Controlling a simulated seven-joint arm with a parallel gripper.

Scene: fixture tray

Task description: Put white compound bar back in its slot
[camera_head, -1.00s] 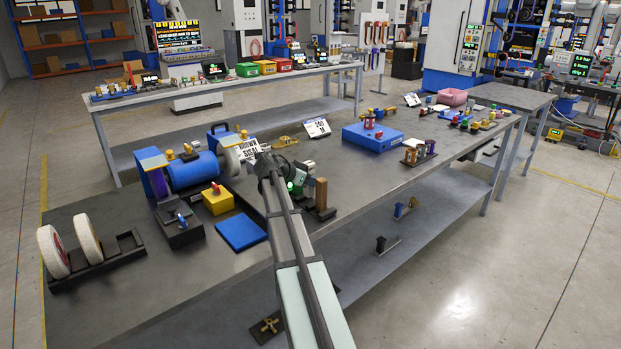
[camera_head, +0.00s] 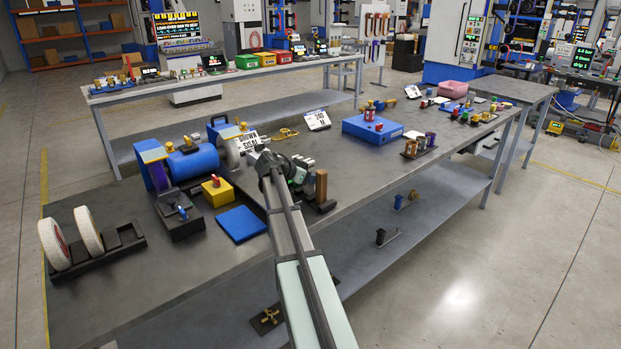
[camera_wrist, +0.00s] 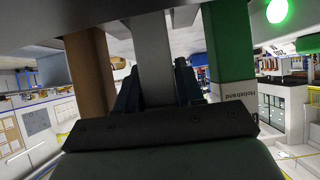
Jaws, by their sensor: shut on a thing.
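In the wrist view the white compound bar (camera_wrist: 154,55) stands between the two dark fingers of my gripper (camera_wrist: 157,80), which is shut on it. A brown bar (camera_wrist: 90,75) is to its left and a green bar (camera_wrist: 230,50) with a white label to its right. In the head view my gripper (camera_head: 284,170) is at the rack (camera_head: 326,207) near the table's front edge. The brown bar (camera_head: 321,184) stands upright there. My arm hides most of the white bar and its slot, so I cannot tell whether the bar is seated.
A blue pad (camera_head: 241,223), a yellow box with a red button (camera_head: 217,193) and a blue buffing machine (camera_head: 193,166) are left of my arm. Two white wheels (camera_head: 88,231) stand in a black rack further left. A blue box (camera_head: 372,129) is behind, to the right.

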